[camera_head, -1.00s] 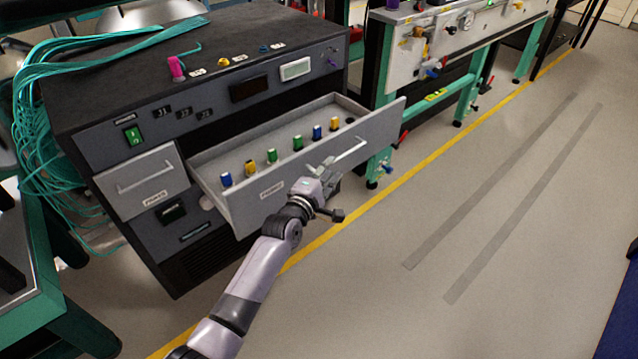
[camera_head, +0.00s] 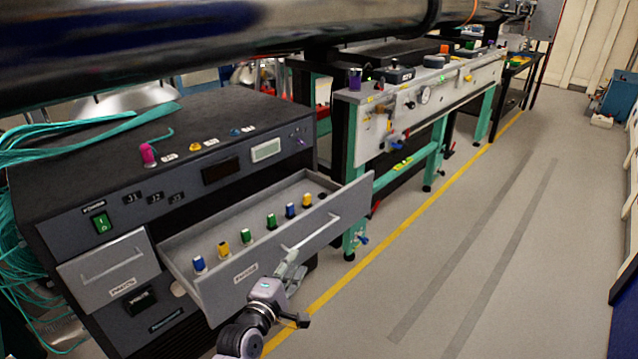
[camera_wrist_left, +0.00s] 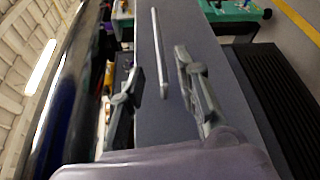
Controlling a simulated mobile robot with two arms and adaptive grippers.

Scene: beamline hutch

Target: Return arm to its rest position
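My left gripper (camera_head: 290,266) is in front of the pulled-out drawer (camera_head: 222,293), just below and left of its bar handle (camera_head: 311,234). In the left wrist view its two fingers (camera_wrist_left: 160,66) are spread apart with nothing held between them. The drawer front (camera_wrist_left: 205,30) lies behind the fingers, and the handle (camera_wrist_left: 160,50) shows in the gap, seemingly apart from them. The drawer holds a row of several coloured plugs in blue, yellow and green (camera_head: 246,237). My right arm is not in view.
The drawer belongs to a dark cabinet (camera_head: 95,150) with a pink plug (camera_head: 148,153) on top. A closed drawer (camera_head: 105,270) is at its left. A bench with a grey panel (camera_head: 430,98) stands behind right. A large dark pipe (camera_head: 230,40) crosses above. Open floor (camera_head: 560,250) lies right.

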